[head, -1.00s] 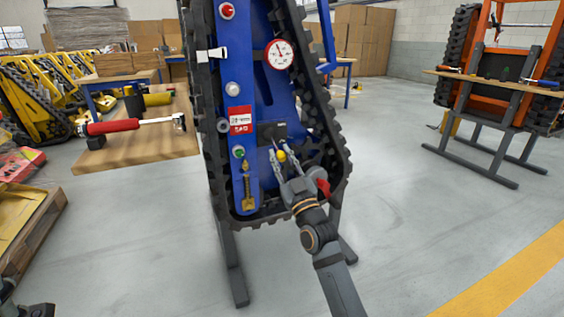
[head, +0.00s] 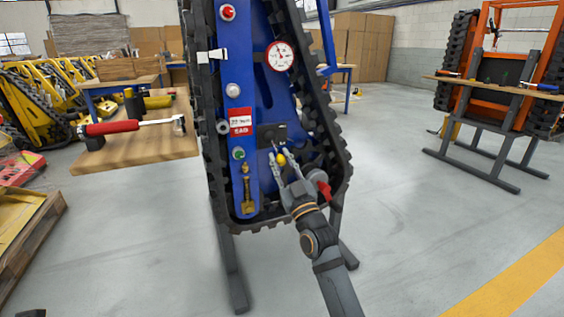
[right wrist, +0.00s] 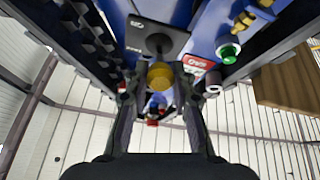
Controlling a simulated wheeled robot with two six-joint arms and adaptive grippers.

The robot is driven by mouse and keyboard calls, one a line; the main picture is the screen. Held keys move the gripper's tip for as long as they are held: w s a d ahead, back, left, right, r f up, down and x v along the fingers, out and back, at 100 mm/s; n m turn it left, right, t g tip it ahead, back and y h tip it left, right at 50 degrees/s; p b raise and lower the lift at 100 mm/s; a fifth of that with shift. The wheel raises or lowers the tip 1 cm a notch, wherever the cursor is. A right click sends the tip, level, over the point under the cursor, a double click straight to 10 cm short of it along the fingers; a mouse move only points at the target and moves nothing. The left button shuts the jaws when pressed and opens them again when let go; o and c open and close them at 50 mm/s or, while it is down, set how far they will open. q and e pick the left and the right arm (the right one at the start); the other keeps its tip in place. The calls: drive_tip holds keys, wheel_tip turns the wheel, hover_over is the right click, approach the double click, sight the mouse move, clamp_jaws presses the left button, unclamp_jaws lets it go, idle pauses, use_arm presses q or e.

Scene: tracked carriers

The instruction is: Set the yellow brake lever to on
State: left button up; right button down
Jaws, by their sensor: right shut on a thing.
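The yellow brake lever's round knob (head: 281,159) stands out from a dark plate (head: 271,134) on the blue frame of the tracked carrier. My right gripper (head: 280,160) is shut on this knob, one finger on each side. In the right wrist view the yellow knob (right wrist: 160,75) sits between the fingers (right wrist: 160,88), with its stem running to the dark plate (right wrist: 157,38). The plate's lettering is too small to read.
A red knob (head: 323,190) is just right of my right gripper. A green button (head: 239,154), a brass part (head: 247,192) and a red-and-white label (head: 240,121) are to the left. A pressure gauge (head: 279,56) is above. Black track (head: 334,130) surrounds the panel.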

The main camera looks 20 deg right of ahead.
drive_tip(key=shift+w+f, duration=0.15)
drive_tip(key=shift+f, duration=0.35)
drive_tip(key=c, duration=1.2)
unclamp_jaws()
drive_tip(key=shift+o, duration=0.4)
drive_tip(key=shift+r, duration=0.2)
drive_tip(key=v, duration=0.7)
drive_tip(key=shift+s, duration=0.25)
drive_tip(key=shift+f, duration=0.1)
